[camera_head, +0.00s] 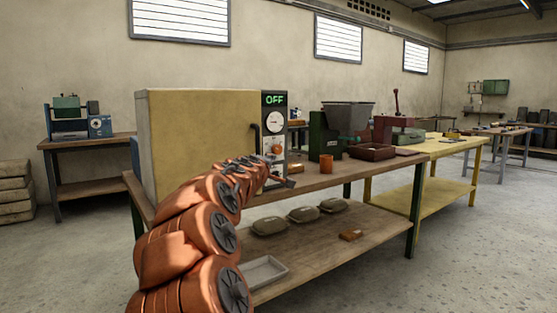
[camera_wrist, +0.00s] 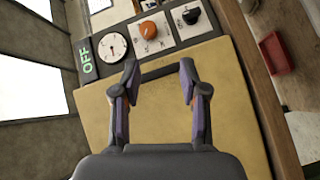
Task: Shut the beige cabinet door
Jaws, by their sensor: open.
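The beige cabinet (camera_head: 148,140) stands on the near workbench, with its broad yellow-beige door (camera_head: 200,120) facing me. The door (camera_wrist: 160,120) fills the middle of the wrist view. It lies close along the control panel (camera_head: 274,125); I see no wide gap, but cannot tell if it is fully shut. A dark bar handle (camera_head: 256,142) is at the door's panel-side edge. My gripper (camera_wrist: 158,78) is open and empty, its two fingers in front of the door. The handle (camera_wrist: 172,67) shows at the fingertips; contact cannot be told. In the head view my arm partly covers the door's lower part.
The panel reads OFF and has a gauge (camera_wrist: 113,46) and an orange knob (camera_wrist: 149,30). An orange cup (camera_head: 326,164), a dark red tray (camera_head: 372,152) and a green machine (camera_head: 322,135) stand to the right. Several grey-green bundles (camera_head: 304,214) lie on the lower shelf.

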